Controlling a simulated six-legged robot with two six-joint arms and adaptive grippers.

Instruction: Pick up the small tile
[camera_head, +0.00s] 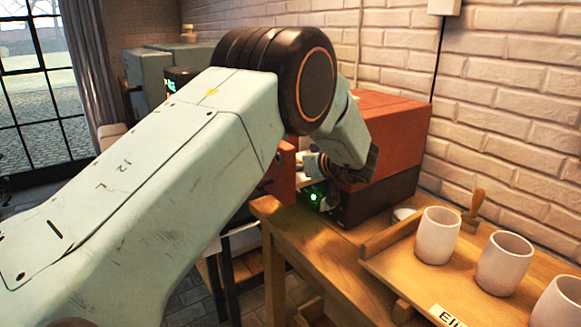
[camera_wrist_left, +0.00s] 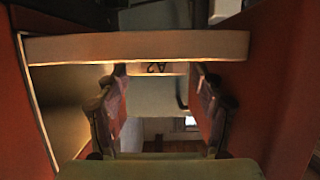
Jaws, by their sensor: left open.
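My left arm comes in from the left in the head view and bends down at the red box, where the forearm hides most of the gripper. In the left wrist view, my left gripper (camera_wrist_left: 157,75) is open, with its two fingers apart inside a red-walled space. A pale flat bar (camera_wrist_left: 140,46) runs across just beyond the fingertips. A small pale surface with a dark mark (camera_wrist_left: 157,68) shows between the fingertips under the bar. I cannot tell whether it is the small tile or part of the bar. No tile is clearly seen in the head view.
The red and dark box (camera_head: 395,125) stands on a wooden table (camera_head: 325,238) against a white brick wall. A wooden tray (camera_head: 385,262) with several pale cups (camera_head: 437,236) lies at the right, with a wooden-handled stamp (camera_head: 475,202) behind. A green light (camera_head: 314,197) glows at the box's front.

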